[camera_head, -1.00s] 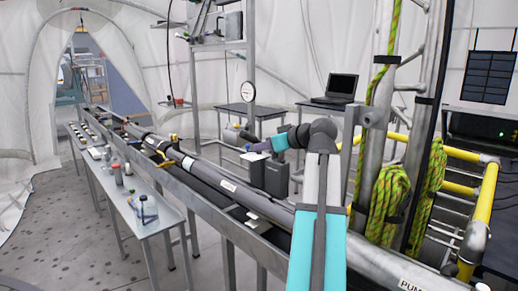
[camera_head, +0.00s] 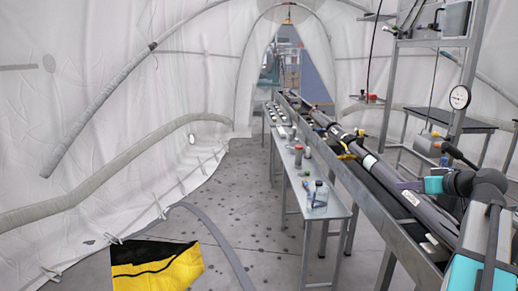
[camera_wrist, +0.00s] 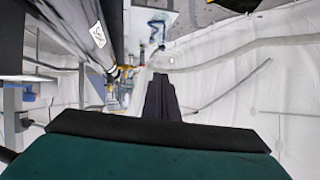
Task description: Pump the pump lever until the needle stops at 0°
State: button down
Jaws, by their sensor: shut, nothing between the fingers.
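A round white dial gauge (camera_head: 460,97) with a dark rim hangs on the metal rack at the upper right of the head view; its needle is too small to read. A grey cylinder (camera_head: 427,144) with a black bar (camera_head: 458,154) sits below it; I cannot tell whether this bar is the pump lever.
A long grey pipe (camera_head: 395,187) lies in a metal trough. A narrow bench (camera_head: 330,211) beside it carries a clear bottle (camera_head: 320,194) and small items. A yellow and black bag (camera_head: 158,268) lies on the floor at the lower left. The floor between bag and bench is open.

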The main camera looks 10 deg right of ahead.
jog(key=w+a+f+n+g+y, duration=0.1)
jog(key=a+f+g, duration=0.1)
jog(key=a+f, duration=0.75)
jog(key=w+a+f+g+y, duration=0.2)
jog(key=a+f, duration=0.5)
jog(key=f, duration=0.6)
jog(key=w+a+f+n+g+y, duration=0.1)
jog(key=a+f+g, duration=0.1)
jog(key=a+f, duration=0.8)
jog(key=s+a+f+g, duration=0.3)
jog(key=s+a+f, duration=0.25)
jog(key=f, duration=0.45)
jog(key=s+a+f+g, duration=0.2)
jog(key=s+a+f, duration=0.4)
jog(key=f, duration=0.4)
jog(key=s+a+f+g+h+p, duration=0.1)
jog(key=s+a+f+g+h, duration=0.15)
jog(key=s+f, duration=0.7)
jog(key=s+a+f+g+h, duration=0.1)
jog(key=s+a+f+g, duration=0.4)
jog(key=s, duration=0.8)
jog(key=s+d+f+m+h, duration=0.2)
jog(key=s+d+h, duration=0.1)
jog(key=s+d, duration=0.2)
jog(key=shift+s+d+f+m+t, duration=0.25)
jog(key=shift+d+t, duration=0.2)
jog(key=shift+d, duration=0.3)
